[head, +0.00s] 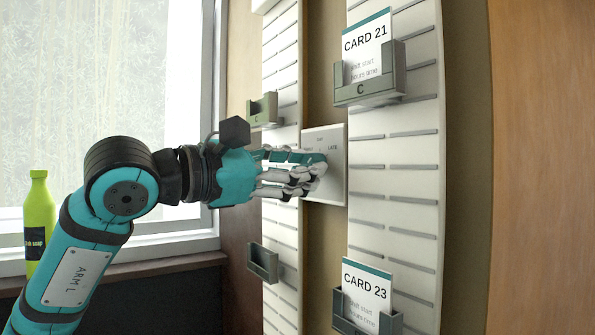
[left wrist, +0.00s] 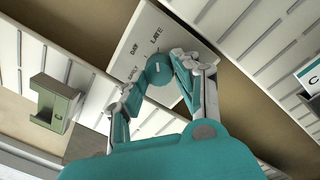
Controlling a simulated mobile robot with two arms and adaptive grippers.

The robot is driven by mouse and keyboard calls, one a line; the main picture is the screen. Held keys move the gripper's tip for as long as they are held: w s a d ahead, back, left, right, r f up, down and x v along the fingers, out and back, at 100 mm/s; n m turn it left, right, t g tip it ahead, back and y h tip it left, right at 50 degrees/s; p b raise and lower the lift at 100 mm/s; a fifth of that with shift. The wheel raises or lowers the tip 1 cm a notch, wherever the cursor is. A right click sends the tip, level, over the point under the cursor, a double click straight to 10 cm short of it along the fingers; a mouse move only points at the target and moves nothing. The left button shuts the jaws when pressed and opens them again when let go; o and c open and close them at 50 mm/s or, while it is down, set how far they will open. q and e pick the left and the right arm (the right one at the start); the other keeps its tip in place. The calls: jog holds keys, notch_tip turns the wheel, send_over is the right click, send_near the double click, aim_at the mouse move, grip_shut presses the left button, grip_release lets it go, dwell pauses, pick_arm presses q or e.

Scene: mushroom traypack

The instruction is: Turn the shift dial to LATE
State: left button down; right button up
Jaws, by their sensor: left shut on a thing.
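The shift dial is a round teal knob (left wrist: 159,71) with a short white mark, on a pale panel (head: 335,185) between two slatted card racks. The panel also shows in the left wrist view (left wrist: 145,30), with EARLY, DAY and LATE printed around the knob. I cannot tell for sure which word the mark faces. My left gripper (head: 315,170) is shut on the dial, one finger on each side of it, as the left wrist view shows (left wrist: 160,78). In the head view the fingers cover most of the dial. My right gripper is not in view.
CARD 21 (head: 366,45) stands in a holder marked C (head: 370,90) up and right of the panel. CARD 23 (head: 367,290) stands in a lower holder. Empty holders (head: 263,262) hang on the left rack. A green bottle (head: 37,215) stands by the window.

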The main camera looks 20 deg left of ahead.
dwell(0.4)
pick_arm(q)
jog(key=c, duration=1)
grip_release()
jog(key=shift+o, duration=0.2)
jog(key=v, duration=1.2)
